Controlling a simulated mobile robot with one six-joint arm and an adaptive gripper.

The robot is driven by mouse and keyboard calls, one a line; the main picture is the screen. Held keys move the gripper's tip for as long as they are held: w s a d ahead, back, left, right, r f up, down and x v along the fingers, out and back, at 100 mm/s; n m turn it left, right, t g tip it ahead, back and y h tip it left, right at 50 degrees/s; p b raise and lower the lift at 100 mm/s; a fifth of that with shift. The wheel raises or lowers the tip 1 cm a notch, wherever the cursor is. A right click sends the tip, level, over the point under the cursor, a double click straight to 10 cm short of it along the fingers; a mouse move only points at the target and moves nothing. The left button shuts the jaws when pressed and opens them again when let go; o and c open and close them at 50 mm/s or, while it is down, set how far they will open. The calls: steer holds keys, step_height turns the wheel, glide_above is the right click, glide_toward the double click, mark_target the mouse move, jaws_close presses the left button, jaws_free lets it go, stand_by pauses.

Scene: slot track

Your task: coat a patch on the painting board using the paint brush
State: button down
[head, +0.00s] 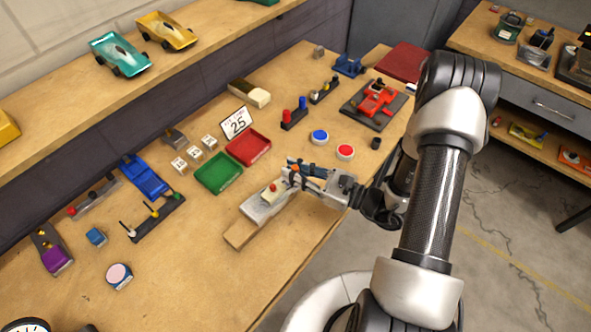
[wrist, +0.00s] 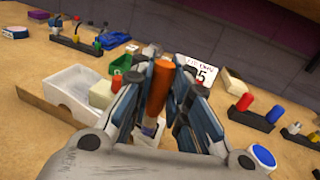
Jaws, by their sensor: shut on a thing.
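My gripper (head: 305,170) is at the front middle of the workbench, closed around an upright orange handle. The handle, which looks like the paint brush's, stands between the fingers in the wrist view (wrist: 161,85); its lower end is hidden. To the left of the gripper lies a pale grey tray-like piece (head: 258,210) on a wooden board (head: 240,235). A cream block (wrist: 101,93) with a small red top in the head view sits on the pale piece. I cannot tell for certain which of these is the painting board, or whether the brush touches anything.
Green (head: 218,185) and red (head: 262,147) trays lie behind the gripper. Blue (head: 320,137) and red (head: 345,151) round buttons stand to the right. A sign reading 25 (head: 237,123) stands farther back. Some bench surface at the front left is clear.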

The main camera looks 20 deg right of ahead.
steer(key=shift+s+a+f+b, duration=0.1)
steer(key=shift+a+f+b, duration=0.05)
steer(key=shift+f+b, duration=0.4)
steer(key=shift+w+a+f, duration=0.1)
steer(key=shift+w+a, duration=0.4)
steer(key=shift+w, duration=0.25)
steer(key=shift+w+a+r, duration=0.1)
steer(key=shift+w+a, duration=0.35)
steer(key=shift+w, duration=0.25)
steer(key=shift+w+a+f, duration=0.1)
steer(key=shift+w+a, duration=0.4)
steer(key=shift+w, duration=0.25)
steer(key=shift+s+d, duration=0.55)
steer(key=shift+s, duration=0.25)
steer(key=shift+s+d, duration=0.5)
steer(key=shift+s, duration=0.25)
steer(key=shift+s+d, duration=0.35)
steer(key=shift+s, duration=0.35)
steer(key=shift+a, duration=0.2)
steer(key=shift+w+a, duration=0.45)
steer(key=shift+w, duration=0.25)
steer(key=shift+w+a, duration=0.45)
steer(key=shift+w, duration=0.3)
steer(key=shift+w+a, duration=0.45)
steer(key=shift+w, duration=0.25)
steer(key=shift+s, duration=0.1)
